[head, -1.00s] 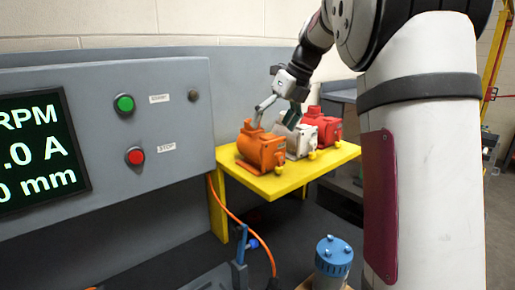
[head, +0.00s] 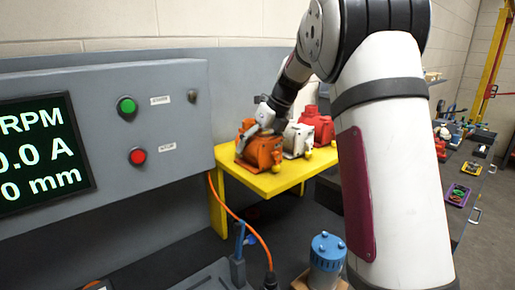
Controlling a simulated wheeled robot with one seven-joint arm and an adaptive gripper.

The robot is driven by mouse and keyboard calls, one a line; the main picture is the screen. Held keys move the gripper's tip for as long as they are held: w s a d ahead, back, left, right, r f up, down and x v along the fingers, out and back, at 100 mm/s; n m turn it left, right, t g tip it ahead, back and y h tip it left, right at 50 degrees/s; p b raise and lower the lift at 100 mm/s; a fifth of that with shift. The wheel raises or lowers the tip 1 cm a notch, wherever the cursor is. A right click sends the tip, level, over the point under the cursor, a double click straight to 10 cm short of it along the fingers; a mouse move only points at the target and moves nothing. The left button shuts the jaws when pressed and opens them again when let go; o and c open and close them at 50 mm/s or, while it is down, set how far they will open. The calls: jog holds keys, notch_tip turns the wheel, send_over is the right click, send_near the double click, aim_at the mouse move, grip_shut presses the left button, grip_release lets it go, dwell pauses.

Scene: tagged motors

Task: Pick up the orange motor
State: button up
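The orange motor (head: 262,154) sits at the left end of a yellow stand (head: 264,184), beside a white motor (head: 297,141) and a red motor (head: 319,126). My gripper (head: 254,136) is down at the top of the orange motor, reaching in from above and the right. One light grey finger lies across the motor's upper left side. The other finger is not clear at this size, so I cannot tell whether the gripper is closed on the motor. The motor appears to rest on the stand.
A grey control panel (head: 172,135) with green and red buttons and a screen stands close on the left. A blue-topped motor (head: 328,252) stands below at front. An orange cable (head: 236,216) hangs under the stand. A bench with several parts (head: 465,168) is at right.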

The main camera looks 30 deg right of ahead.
jog(key=c, duration=1.7)
jog(key=shift+r, duration=0.2)
jog(key=c, duration=0.3)
jog(key=shift+w, duration=0.1)
jog(key=shift+c, duration=0.2)
